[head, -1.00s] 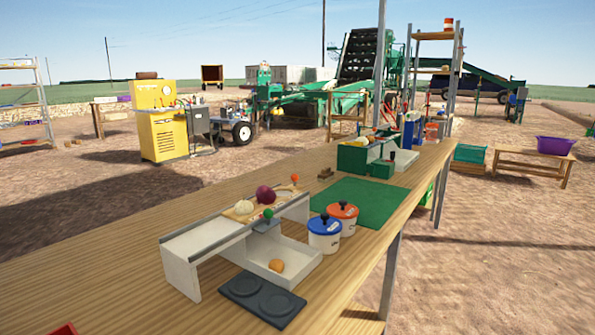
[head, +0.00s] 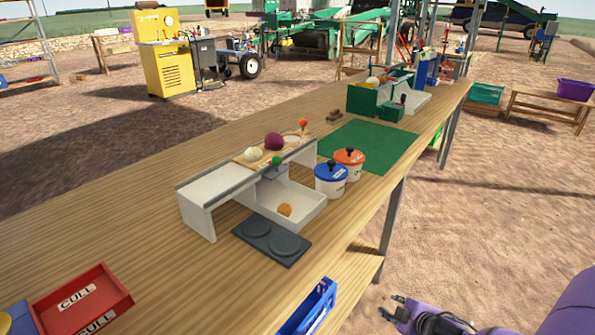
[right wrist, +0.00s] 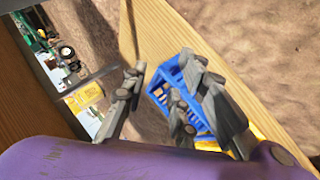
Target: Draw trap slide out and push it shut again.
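A pale grey bench stand (head: 215,190) sits mid-table in the head view. A wooden board (head: 250,160) on it carries a white onion (head: 253,154) and a dark red onion (head: 273,141). A green knob (head: 277,160) shows at the stand's front side and an orange knob (head: 303,123) at its far end. I cannot tell which knob belongs to the trap slide. A white tray (head: 300,204) below holds a brown onion (head: 285,210). My left gripper is out of view.
Lidded blue (head: 331,172) and orange (head: 349,157) pots stand right of the stand, by a green mat (head: 368,148). A dark two-ring plate (head: 270,240) lies in front. A red CULL tray (head: 118,290) and a blue crate (head: 322,300) are nearer.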

